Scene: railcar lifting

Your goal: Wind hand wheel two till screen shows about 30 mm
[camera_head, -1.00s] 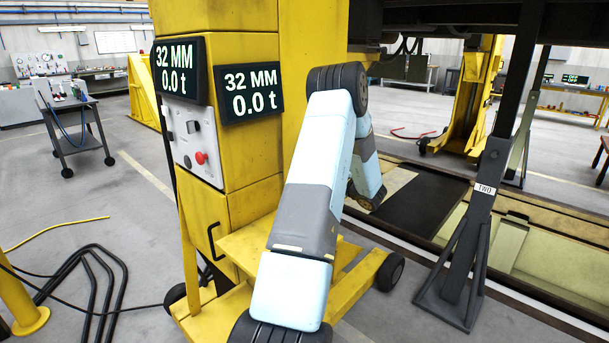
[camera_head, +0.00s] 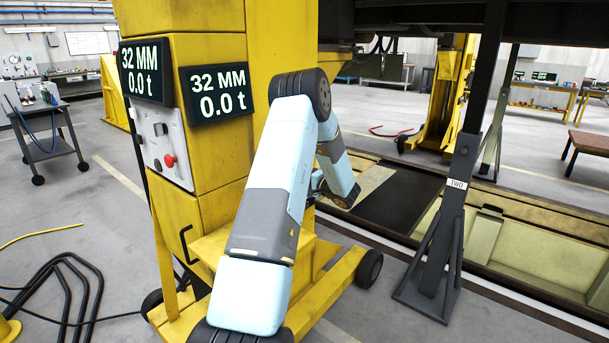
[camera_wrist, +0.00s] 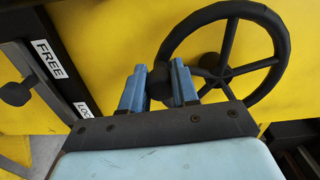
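The hand wheel (camera_wrist: 275,62), dark with thin spokes, shows in the wrist view against a yellow surface. My gripper (camera_wrist: 160,84) has its two blue fingers on either side of the wheel's dark handle knob (camera_wrist: 159,82) at the left of the rim, seemingly touching it. The front screen (camera_head: 218,93) on the yellow column reads 32 MM and 0.0 t. The side screen (camera_head: 146,71) reads the same.
A dark stand labelled TWO (camera_head: 447,215) stands to the right of my arm, under the railcar frame (camera_head: 420,18). A control panel with a red button (camera_head: 169,160) is on the column. Labels FREE (camera_wrist: 47,62) and LOCK, partly hidden, show left in the wrist view.

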